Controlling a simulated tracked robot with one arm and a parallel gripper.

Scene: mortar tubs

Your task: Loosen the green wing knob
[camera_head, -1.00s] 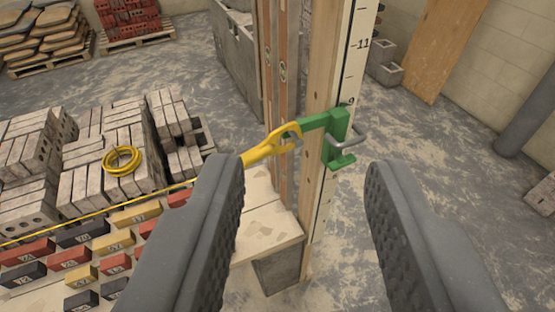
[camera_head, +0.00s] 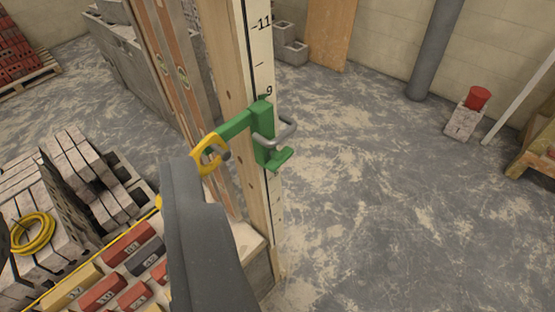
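A green clamp (camera_head: 263,130) sits on the upright wooden post. A green arm reaches left from it, and a bent grey loop (camera_head: 275,136) sticks out in front. A short green piece (camera_head: 281,159) juts out at its lower right. I cannot tell which part is the wing knob. My gripper (camera_head: 88,190) appears open and empty, left of the clamp. One finger stands in front, its tip just below the hook; only a dark sliver of the other shows at the left edge.
The wooden post (camera_head: 231,70) carries a numbered scale. Grey bricks (camera_head: 75,170), a coiled yellow line (camera_head: 33,233) and coloured numbered blocks (camera_head: 130,240) lie at lower left. The floor right of the post is clear.

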